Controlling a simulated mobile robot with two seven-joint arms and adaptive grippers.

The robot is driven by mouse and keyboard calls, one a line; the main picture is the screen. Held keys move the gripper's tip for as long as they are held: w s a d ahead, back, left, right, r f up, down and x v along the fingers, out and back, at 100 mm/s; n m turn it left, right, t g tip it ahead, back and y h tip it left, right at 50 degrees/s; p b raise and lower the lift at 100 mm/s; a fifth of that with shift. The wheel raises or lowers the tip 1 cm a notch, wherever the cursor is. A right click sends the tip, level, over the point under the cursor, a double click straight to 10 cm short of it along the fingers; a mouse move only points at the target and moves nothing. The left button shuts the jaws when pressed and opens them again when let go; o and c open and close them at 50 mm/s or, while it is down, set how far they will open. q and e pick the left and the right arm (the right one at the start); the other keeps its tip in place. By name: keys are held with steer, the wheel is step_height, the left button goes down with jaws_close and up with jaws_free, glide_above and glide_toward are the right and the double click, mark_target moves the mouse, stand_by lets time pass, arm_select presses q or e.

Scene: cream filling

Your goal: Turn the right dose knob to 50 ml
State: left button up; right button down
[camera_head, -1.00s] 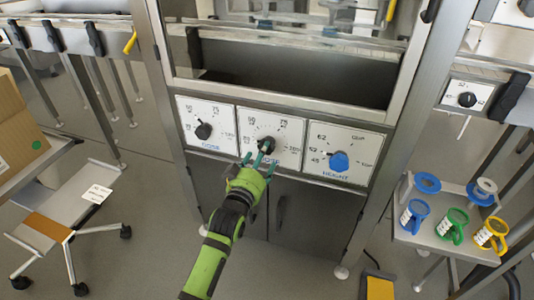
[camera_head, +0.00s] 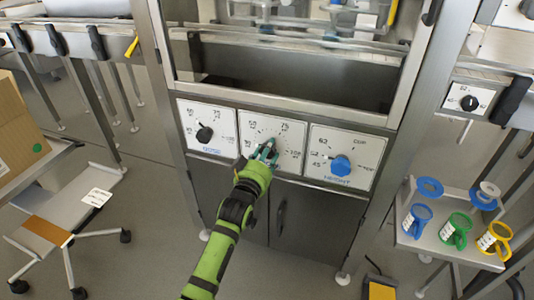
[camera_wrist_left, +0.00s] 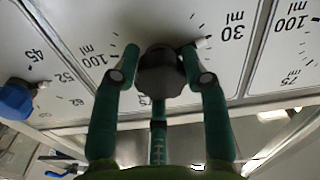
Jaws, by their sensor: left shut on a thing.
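The right dose knob is the black knob on the middle white dial panel (camera_head: 294,131). It shows clearly in the left wrist view (camera_wrist_left: 161,72), with its pale pointer tip at the 30 ml mark. My left gripper (camera_head: 266,152) is shut on this knob, one green finger on each side of it, as the left wrist view (camera_wrist_left: 160,70) shows. In the head view the fingers hide most of the knob. The dial also carries 75 and 100 ml marks. My right gripper is not in view.
The left dose knob (camera_head: 204,134) is on the panel to the left. The blue height knob (camera_head: 341,165) is on the panel to the right. A shelf holds blue, green and yellow cup-like parts at right. A wheeled stand (camera_head: 90,185) and boxes are at left.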

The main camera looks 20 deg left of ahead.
arm_select(q)
steer(key=shift+f, duration=0.3)
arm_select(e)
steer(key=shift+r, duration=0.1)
